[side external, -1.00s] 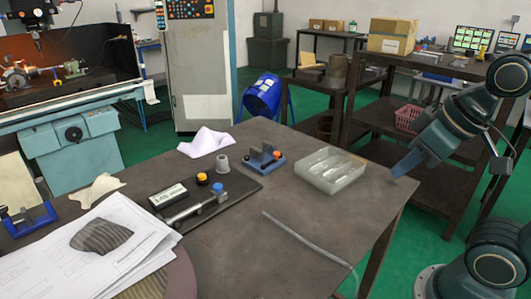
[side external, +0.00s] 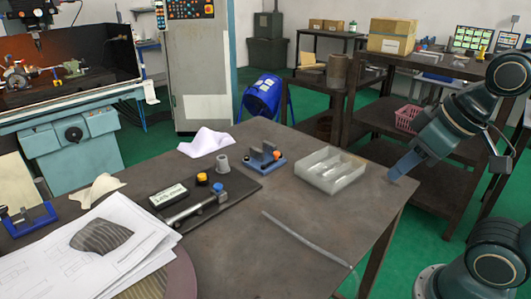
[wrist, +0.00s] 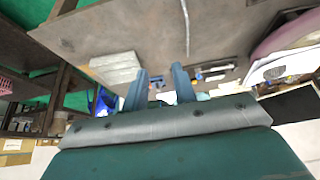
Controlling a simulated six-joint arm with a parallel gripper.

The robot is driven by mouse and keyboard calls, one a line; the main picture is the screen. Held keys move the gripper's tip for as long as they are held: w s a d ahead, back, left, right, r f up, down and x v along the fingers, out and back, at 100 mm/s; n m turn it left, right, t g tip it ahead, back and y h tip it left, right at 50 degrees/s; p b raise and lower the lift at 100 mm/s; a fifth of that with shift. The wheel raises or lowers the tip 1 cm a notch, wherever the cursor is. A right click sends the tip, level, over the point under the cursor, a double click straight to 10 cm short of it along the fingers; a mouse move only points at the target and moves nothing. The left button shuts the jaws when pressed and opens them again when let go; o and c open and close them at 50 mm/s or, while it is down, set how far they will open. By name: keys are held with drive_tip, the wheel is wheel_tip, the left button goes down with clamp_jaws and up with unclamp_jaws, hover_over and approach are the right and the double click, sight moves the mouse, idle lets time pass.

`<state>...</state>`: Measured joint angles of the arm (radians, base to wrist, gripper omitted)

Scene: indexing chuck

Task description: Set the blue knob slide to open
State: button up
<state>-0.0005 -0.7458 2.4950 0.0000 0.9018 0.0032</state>
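The blue knob (side external: 218,188) sits at the right end of a silver slide bar (side external: 192,207) on a dark plate (side external: 240,192) on the table. The setting of the slide cannot be read from any label here. My gripper (side external: 396,174) is over the table's right edge, far right of the knob and touching nothing. In the wrist view, its two fingers stand apart with nothing between them, so my gripper (wrist: 160,70) is open. The plate's parts show small and blurred beyond the fingers there.
The dark plate also carries a small display box (side external: 168,195) and an orange-yellow button (side external: 202,179). A thin grey rod (side external: 300,237) lies on the front tabletop.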

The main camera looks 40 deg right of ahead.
drive_tip(key=shift+o, duration=1.4)
drive_tip(key=shift+w+r, duration=0.2)
drive_tip(key=w+a+r+m+g, duration=0.1)
drive_tip(key=w+a+r+m, duration=0.1)
drive_tip(key=w+r, duration=0.6)
drive_tip(key=m+g, duration=0.5)
drive_tip(key=m, duration=0.2)
hover_over(218, 185)
wheel_tip(218, 185, down, 12)
drive_tip(key=shift+r, duration=0.25)
wheel_tip(218, 185, down, 14)
drive_tip(key=shift+r, duration=0.15)
